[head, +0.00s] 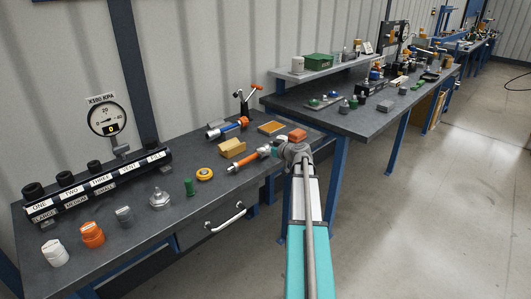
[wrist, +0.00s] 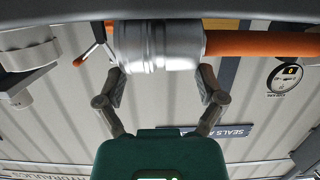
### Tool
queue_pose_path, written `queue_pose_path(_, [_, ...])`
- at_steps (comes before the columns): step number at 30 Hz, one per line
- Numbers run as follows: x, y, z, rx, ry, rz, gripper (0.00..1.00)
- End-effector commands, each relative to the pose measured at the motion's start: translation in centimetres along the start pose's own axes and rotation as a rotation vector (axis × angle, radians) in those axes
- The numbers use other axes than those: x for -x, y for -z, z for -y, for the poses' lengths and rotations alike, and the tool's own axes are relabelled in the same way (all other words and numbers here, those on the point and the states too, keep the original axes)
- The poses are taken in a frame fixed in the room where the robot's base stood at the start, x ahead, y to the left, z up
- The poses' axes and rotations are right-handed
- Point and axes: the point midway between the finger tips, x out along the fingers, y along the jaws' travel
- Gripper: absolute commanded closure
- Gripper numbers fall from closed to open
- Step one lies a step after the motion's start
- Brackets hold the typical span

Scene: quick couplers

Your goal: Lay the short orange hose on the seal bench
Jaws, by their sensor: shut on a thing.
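My gripper (head: 276,150) is shut on the short orange hose (head: 247,159), over the right end of the near bench (head: 150,225). The hose points left from the gripper, with a metal fitting at its far end. In the wrist view the fingers (wrist: 162,78) are on either side of a silver fitting (wrist: 160,45), and the orange hose (wrist: 262,43) runs off to the right. I cannot tell whether the hose touches the bench. A wall sign (wrist: 222,131) beginning "SEALS" shows upside down; I cannot tell which bench it names.
A second bench (head: 385,118) behind is crowded. Bare top shows along the near bench's front.

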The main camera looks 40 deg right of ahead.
Motion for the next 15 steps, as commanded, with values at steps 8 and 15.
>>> queue_pose_path(8, [0.01, -0.03, -0.02, -0.001, 0.0, -0.001, 0.71])
queue_pose_path(15, [-0.08, -0.42, -0.02, 0.0, 0.0, 0.0, 0.1])
